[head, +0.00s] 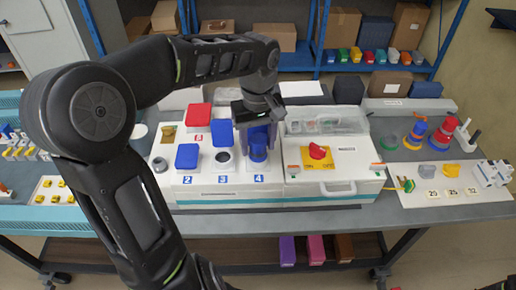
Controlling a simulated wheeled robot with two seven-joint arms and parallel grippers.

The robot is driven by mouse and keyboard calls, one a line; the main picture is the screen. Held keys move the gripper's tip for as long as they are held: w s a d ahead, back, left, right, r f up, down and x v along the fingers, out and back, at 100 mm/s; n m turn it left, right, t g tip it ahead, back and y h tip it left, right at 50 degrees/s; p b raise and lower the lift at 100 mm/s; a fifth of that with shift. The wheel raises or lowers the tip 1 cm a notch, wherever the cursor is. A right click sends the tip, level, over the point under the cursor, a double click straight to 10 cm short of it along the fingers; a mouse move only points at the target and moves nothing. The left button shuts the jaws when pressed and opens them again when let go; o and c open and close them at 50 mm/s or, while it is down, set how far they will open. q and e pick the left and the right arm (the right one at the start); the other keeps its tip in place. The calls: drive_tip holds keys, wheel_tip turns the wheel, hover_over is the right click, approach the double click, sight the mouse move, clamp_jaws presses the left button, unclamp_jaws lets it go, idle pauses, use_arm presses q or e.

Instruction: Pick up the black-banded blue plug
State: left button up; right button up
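A blue plug (258,152) stands upright at the socket marked 4 on the white socket box (225,191). A raised blue lid seems to be behind it. Any black band on the plug is too small to make out. My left gripper (258,143) points down over this plug, its dark fingers apart on either side of it, and hides its upper part. I cannot tell whether the fingers touch it. Another blue piece (419,129) tops a stack at the right.
A white box with a red knob (317,151) stands just right. Shelves with cartons (410,22) stand behind. The table's front strip is clear.

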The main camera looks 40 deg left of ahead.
use_arm(q)
clamp_jaws()
idle(0.3)
drive_tip(key=shift+w+r, duration=0.1)
drive_tip(key=shift+r, duration=0.4)
wheel_tip(320, 180, up, 4)
drive_tip(key=shift+r+b, duration=0.2)
drive_tip(key=shift+b, duration=0.1)
wheel_tip(320, 180, up, 4)
drive_tip(key=shift+f+p, duration=0.1)
drive_tip(key=shift+p, duration=0.85)
drive_tip(key=shift+r+p, duration=0.5)
drive_tip(key=shift+f, duration=0.1)
